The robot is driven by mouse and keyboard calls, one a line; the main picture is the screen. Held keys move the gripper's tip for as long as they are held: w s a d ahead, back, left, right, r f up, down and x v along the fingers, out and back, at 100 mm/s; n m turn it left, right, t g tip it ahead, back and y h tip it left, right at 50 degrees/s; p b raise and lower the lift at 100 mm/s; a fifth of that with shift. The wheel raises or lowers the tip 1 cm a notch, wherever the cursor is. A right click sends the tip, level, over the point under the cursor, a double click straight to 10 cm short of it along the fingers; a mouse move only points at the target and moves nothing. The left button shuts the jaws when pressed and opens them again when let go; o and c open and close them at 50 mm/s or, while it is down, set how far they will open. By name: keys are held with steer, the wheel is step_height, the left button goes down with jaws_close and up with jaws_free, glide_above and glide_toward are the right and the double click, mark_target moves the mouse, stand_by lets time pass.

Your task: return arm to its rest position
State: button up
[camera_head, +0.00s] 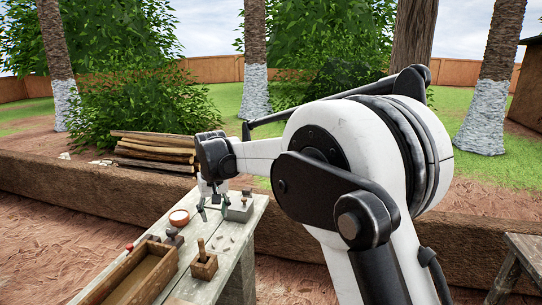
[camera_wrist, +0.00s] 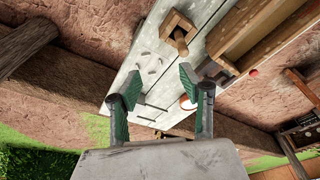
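My arm reaches out from the right in the head view. My gripper (camera_head: 212,206) hangs over the far end of the grey plank table (camera_head: 232,243), beside a grey block. In the wrist view my gripper (camera_wrist: 158,84) has its two green-padded fingers spread apart, with only tabletop showing between them. It is open and empty. The height of the fingertips above the table is hard to tell.
On the table are a bowl (camera_head: 179,218), the grey block (camera_head: 240,211), a small wooden box with a peg (camera_head: 204,266) and a long wooden tray (camera_head: 110,292). Stacked logs (camera_head: 155,150) lie by a low mud wall (camera_head: 90,186). Another table (camera_head: 525,245) stands at right.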

steer(key=s+d+r+m+t, duration=0.1)
steer(key=s+d+r, duration=0.35)
steer(key=d, duration=0.35)
steer(key=s+d+r+m, duration=0.1)
steer(key=s+d+r, duration=0.2)
steer(key=s+d, duration=0.35)
steer(key=s+d+r+m+t, duration=0.1)
steer(key=s+d+r, duration=0.25)
steer(key=d, duration=0.65)
steer(key=s+d+f+m+t, duration=0.1)
steer(key=s+d+f, duration=0.1)
steer(key=s+d, duration=0.3)
steer(key=s+d+f+t+b, duration=0.1)
steer(key=s+d+f, duration=0.2)
steer(key=s, duration=0.6)
steer(key=s+d+f+m+t+h, duration=0.1)
steer(key=s+d+f, duration=0.2)
steer(key=s+d, duration=0.4)
steer(key=shift+s+d+m, duration=0.15)
steer(key=shift+s+m, duration=0.15)
steer(key=shift+s, duration=0.15)
